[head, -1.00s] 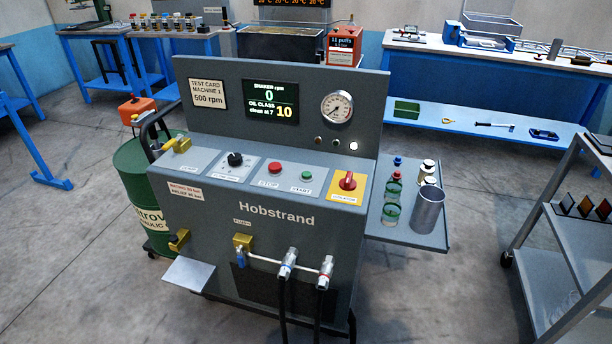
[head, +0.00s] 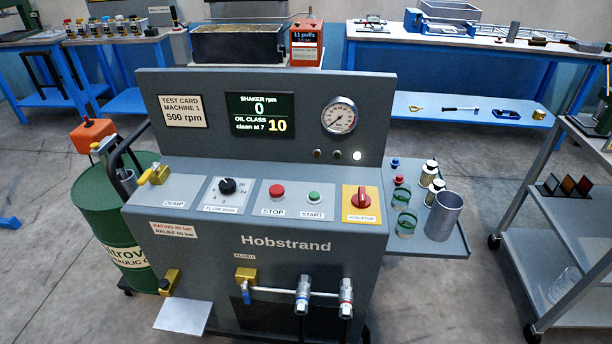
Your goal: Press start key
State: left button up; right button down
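The green START key (head: 314,197) sits on the sloped panel of the grey Hobstrand machine (head: 221,257), above its START label. The red STOP button (head: 277,191) is to its left and the red isolator knob (head: 362,197) on a yellow plate is to its right. The display (head: 261,114) reads shaker rpm 0 and oil class 10, clean at 7. A card (head: 183,111) reads test card machine 1, 500 rpm. One lamp (head: 357,155) of the row under the gauge (head: 339,117) is lit white. Neither gripper is in view.
A side shelf (head: 456,241) at the machine's right holds bottles and a metal cup (head: 443,217). A green drum (head: 112,220) stands at the left. A grey rack (head: 545,235) stands at the right. Blue benches line the back. Floor lies open between machine and rack.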

aim_at(314, 196)
jog(key=i+j+z, duration=0.15)
jog(key=j, duration=0.25)
jog(key=i+j+z, duration=0.15)
jog(key=j, duration=0.2)
jog(key=i+j+z, duration=0.1)
jog(key=j, duration=0.35)
jog(key=i, duration=0.1)
